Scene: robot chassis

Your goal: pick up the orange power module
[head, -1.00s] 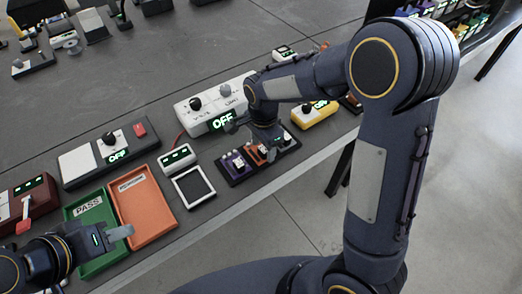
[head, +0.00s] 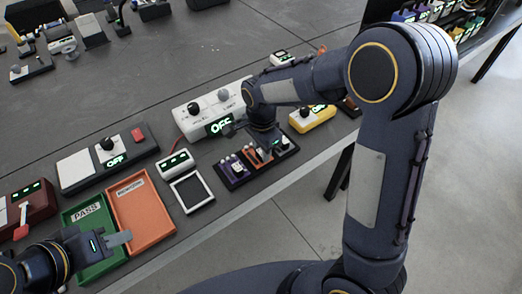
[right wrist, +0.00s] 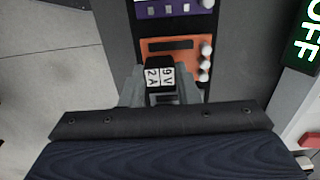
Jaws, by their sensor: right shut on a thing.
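The orange power module (right wrist: 165,46) sits in the dark rack (head: 232,182), beside a purple module. My right gripper (right wrist: 160,88) is shut on that grip, with one finger on each side. In the head view, my right gripper (head: 264,148) is over the rack and hides most of the orange module (head: 262,156).
The purple module (head: 236,166) is on the left in the rack. A white box with an OFF display (head: 220,126) stands behind it. A yellow box (head: 312,118) is to the right.

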